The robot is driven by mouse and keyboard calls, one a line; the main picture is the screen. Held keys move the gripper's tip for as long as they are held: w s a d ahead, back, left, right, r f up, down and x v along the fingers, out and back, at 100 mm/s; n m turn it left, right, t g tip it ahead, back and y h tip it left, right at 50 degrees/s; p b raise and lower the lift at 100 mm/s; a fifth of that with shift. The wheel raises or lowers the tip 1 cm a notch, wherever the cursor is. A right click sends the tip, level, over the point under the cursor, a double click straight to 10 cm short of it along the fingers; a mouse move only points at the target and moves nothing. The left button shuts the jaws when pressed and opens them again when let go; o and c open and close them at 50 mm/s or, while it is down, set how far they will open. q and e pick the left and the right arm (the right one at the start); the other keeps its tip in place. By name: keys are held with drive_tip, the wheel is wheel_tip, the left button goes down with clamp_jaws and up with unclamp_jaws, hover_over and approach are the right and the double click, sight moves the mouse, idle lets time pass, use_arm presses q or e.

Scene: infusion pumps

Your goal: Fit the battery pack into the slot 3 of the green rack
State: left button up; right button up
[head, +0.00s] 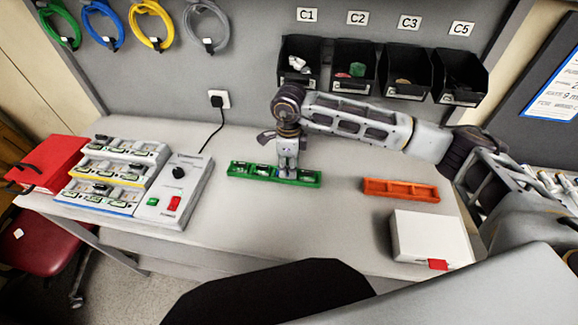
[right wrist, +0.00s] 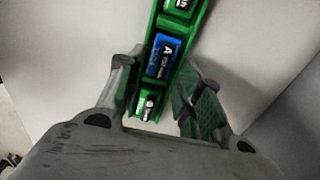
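The green rack (head: 240,175) lies on the grey table, and my right gripper (head: 287,172) is down over it, right of its middle. In the right wrist view the rack (right wrist: 152,40) runs away between my fingers. A blue battery pack (right wrist: 162,56) marked "A" lies in one of its compartments, and compartments on either side show white and black inserts. My right gripper (right wrist: 157,72) has its fingers apart on either side of the rack, with no visible grip on the pack. I cannot read the slot numbers. My left gripper is not in view.
An orange rack (head: 401,190) and a white box (head: 431,238) stand right of the green rack. A grey device with a red switch (head: 174,203) and a tiered charger (head: 112,178) stand left. Black bins (head: 354,67) hang behind. The table front is clear.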

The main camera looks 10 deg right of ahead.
drive_tip(key=shift+r, duration=3.45)
